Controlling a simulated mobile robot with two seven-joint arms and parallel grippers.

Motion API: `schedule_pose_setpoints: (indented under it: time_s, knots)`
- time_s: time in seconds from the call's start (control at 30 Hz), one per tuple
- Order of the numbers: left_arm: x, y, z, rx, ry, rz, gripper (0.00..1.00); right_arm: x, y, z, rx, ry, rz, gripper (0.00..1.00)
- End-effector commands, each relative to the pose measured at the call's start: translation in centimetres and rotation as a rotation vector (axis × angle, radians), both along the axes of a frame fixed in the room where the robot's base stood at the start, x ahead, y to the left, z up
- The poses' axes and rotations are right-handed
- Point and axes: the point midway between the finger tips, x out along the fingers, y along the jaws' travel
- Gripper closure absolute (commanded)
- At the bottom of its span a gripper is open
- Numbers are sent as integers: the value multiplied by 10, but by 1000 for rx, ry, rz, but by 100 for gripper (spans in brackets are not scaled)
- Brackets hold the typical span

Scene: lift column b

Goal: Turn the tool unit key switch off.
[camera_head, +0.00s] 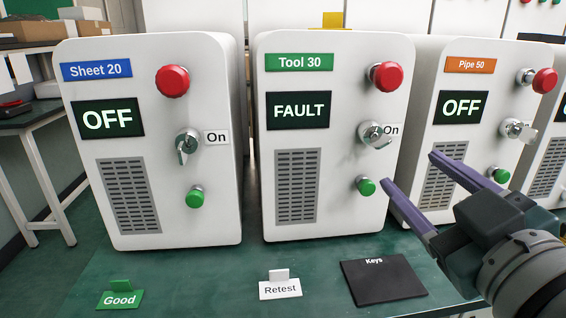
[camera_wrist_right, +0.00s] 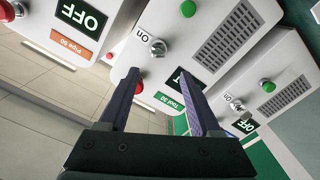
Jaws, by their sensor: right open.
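The tool unit (camera_head: 340,200) is a white box labelled "Tool 30", and its screen (camera_head: 298,110) reads FAULT. Its key switch (camera_head: 374,133) holds a key whose bow points right, toward the "On" label. The switch also shows in the right wrist view (camera_wrist_right: 157,47), between and beyond the fingertips. My right gripper (camera_head: 408,168) is open and empty, in front of the gap between the tool and pipe units, lower right of the key and apart from it. My left gripper is not in view.
The Sheet 20 unit (camera_head: 150,60) stands left and the Pipe 50 unit (camera_head: 425,90) right; both read OFF. Red and green buttons (camera_head: 366,186) flank the tool switch. A black "Keys" mat (camera_head: 383,280), a "Retest" card (camera_head: 280,289) and a "Good" card (camera_head: 120,299) lie in front.

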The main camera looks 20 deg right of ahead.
Motion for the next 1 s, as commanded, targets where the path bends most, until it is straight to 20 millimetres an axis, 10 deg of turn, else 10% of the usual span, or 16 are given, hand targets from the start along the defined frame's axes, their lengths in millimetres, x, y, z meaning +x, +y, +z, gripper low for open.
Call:
schedule_pose_setpoints:
  time_s: [0.53, 1.0]
  knots:
    - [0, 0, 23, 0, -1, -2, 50, 82, -20, 3, -1, -1, -2, 35]
    - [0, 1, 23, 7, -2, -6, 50, 93, -23, 2, 0, 1, -2, 38]
